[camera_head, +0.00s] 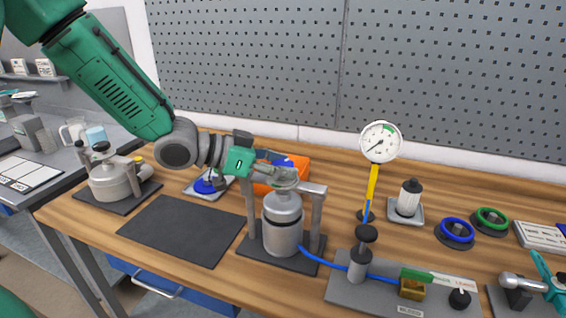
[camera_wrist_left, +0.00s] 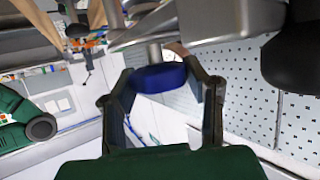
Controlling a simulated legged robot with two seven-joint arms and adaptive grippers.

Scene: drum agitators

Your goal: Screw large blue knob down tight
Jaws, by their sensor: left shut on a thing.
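The blue knob (camera_wrist_left: 160,77) is between the two fingers of my left gripper (camera_wrist_left: 165,92) in the left wrist view, just below a grey metal bar with a short shaft. My left gripper (camera_head: 280,175) is shut on it, with a finger at each side. In the head view this gripper is at the top of a press frame (camera_head: 314,215) with two grey posts and a metal cylinder (camera_head: 282,224) between them. The gripper mostly hides the frame's top there, and I cannot make out the knob clearly.
An orange bin (camera_head: 297,168) stands just behind the frame. A pressure gauge (camera_head: 380,141) on a yellow stem and a pump base (camera_head: 350,292) are to the right. A blue hose (camera_head: 318,257) runs between frame and pump. A dark mat (camera_head: 180,230) lies clear at left.

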